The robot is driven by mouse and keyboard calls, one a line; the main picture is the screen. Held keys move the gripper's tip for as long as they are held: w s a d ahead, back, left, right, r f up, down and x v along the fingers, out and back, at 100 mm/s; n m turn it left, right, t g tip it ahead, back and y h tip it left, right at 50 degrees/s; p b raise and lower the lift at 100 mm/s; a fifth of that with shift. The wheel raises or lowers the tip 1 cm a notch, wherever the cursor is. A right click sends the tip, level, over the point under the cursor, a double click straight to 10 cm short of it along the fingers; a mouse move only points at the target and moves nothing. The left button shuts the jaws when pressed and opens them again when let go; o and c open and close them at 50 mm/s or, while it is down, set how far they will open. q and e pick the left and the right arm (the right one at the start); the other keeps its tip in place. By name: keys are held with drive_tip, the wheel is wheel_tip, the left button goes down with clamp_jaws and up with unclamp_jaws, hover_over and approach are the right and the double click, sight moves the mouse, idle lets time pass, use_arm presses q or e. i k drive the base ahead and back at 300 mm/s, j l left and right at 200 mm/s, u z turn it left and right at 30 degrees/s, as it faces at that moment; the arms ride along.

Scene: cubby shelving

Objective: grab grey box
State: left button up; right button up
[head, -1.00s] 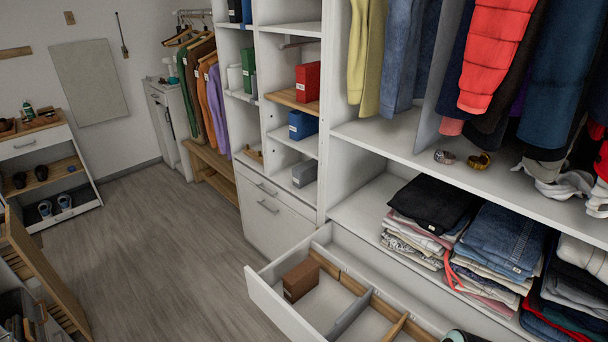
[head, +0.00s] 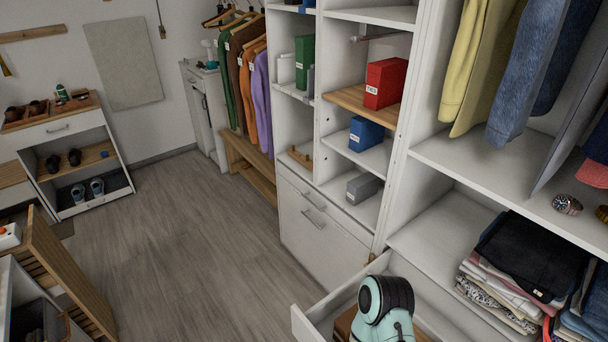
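The grey box (head: 363,188) sits in the lowest open cubby of the white shelving, below the blue box (head: 366,134). It has a small white label on its front and nothing touches it. A mint-green and black link of my arm (head: 385,306) rises at the bottom of the head view, over the open drawer and apart from the box. Neither of my grippers shows in the head view.
The open white drawer (head: 309,325) juts out at the bottom and holds a brown box (head: 345,323), partly hidden by my arm. A red box (head: 384,83) stands on a wooden shelf above. Folded clothes (head: 513,266) are at right. The floor (head: 190,240) at left is clear.

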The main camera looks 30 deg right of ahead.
sight(366, 185)
drive_tip(key=i+j, duration=0.15)
drive_tip(key=i, duration=0.3)
drive_tip(key=i+j+z, duration=0.15)
drive_tip(key=i, duration=0.35)
drive_tip(key=i+j, duration=0.15)
drive_tip(key=i, duration=0.3)
drive_tip(key=i+z, duration=0.3)
drive_tip(key=z, duration=0.2)
drive_tip(key=i+j+z, duration=0.1)
drive_tip(key=i+z, duration=0.15)
drive_tip(key=z, duration=0.2)
drive_tip(key=i+j+z, duration=0.2)
drive_tip(key=z, duration=0.3)
drive_tip(key=i, duration=0.05)
